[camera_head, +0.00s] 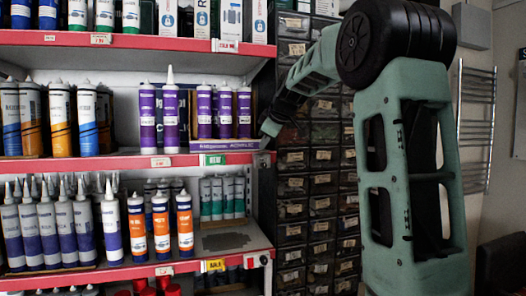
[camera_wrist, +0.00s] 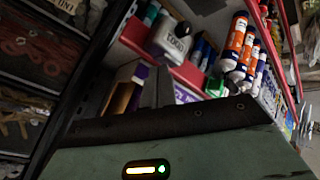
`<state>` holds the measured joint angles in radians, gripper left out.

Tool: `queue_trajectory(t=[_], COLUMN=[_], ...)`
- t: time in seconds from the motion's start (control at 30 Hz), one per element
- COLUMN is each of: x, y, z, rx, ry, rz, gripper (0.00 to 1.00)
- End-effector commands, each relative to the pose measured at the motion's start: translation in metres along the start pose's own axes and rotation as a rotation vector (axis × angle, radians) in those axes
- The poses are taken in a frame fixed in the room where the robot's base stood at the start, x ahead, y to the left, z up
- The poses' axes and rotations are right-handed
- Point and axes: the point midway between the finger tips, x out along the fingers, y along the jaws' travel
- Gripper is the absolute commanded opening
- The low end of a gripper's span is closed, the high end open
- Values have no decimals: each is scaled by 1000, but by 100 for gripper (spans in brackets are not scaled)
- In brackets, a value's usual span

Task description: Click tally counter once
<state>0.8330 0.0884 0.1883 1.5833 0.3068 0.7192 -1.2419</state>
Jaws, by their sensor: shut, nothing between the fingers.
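The tally counter (camera_wrist: 172,40) shows in the wrist view as a small silvery-grey body with a pale display and dark digits. It is fixed at or beside the red shelf edge, just beyond my gripper (camera_wrist: 163,75). In the head view a small grey shape at the right end of the middle shelf edge (camera_head: 262,160) looks like the same counter, too small to read. My gripper also shows in the head view (camera_head: 268,130), just above that shape, pointing down and left. It is shut and empty. I cannot tell whether the fingertips touch the counter.
Purple tubes (camera_head: 224,112) stand on the middle shelf left of my gripper. Orange and white tubes (camera_head: 161,225) stand on the shelf below. A dark drawer cabinet (camera_head: 292,185) stands close on the right.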

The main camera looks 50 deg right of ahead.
Motion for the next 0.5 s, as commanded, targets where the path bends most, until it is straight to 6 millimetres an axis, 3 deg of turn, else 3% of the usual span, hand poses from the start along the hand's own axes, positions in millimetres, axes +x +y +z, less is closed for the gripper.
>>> queue_trajectory(t=[0.5], x=[-13], y=[9], z=[-9], rx=[0], ry=[-1], rz=[-1], gripper=[0])
